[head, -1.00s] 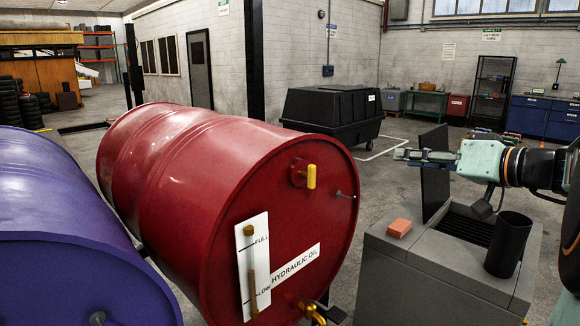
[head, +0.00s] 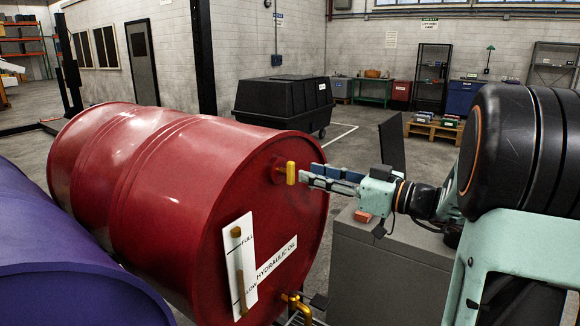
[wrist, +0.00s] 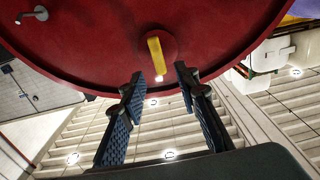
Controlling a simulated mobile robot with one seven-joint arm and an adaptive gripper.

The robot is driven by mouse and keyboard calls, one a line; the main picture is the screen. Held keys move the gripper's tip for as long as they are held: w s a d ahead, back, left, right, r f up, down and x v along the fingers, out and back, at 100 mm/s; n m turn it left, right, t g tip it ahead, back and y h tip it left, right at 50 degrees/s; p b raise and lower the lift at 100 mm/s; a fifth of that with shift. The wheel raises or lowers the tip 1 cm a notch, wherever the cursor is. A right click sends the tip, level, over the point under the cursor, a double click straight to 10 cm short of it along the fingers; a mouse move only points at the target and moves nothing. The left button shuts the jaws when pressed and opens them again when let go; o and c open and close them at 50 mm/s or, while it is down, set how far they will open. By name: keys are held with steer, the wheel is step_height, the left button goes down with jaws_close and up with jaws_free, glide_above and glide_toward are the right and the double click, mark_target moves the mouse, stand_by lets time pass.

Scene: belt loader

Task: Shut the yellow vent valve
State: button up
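The yellow vent valve (head: 291,172) is a small upright handle on a round red boss near the top of the red drum's (head: 190,190) end face. In the wrist view the valve handle (wrist: 157,56) shows lengthwise, just beyond the fingertips and roughly between them. My gripper (head: 302,178) comes from the right, with its fingertips close to the handle in the head view. In the wrist view my gripper's (wrist: 160,78) two dark fingers are spread apart with nothing between them. I cannot tell whether a finger touches the handle.
A purple drum (head: 70,260) lies at the left. The red drum has a sight gauge (head: 238,265) and a brass tap (head: 296,305) low on its face. A grey cabinet (head: 375,265) stands below my arm. A black wheeled bin (head: 283,105) is behind, with open floor around it.

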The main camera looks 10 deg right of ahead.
mark_target(294, 169)
steer(key=x, duration=0.7)
steer(key=shift+p, duration=0.35)
jaws_close()
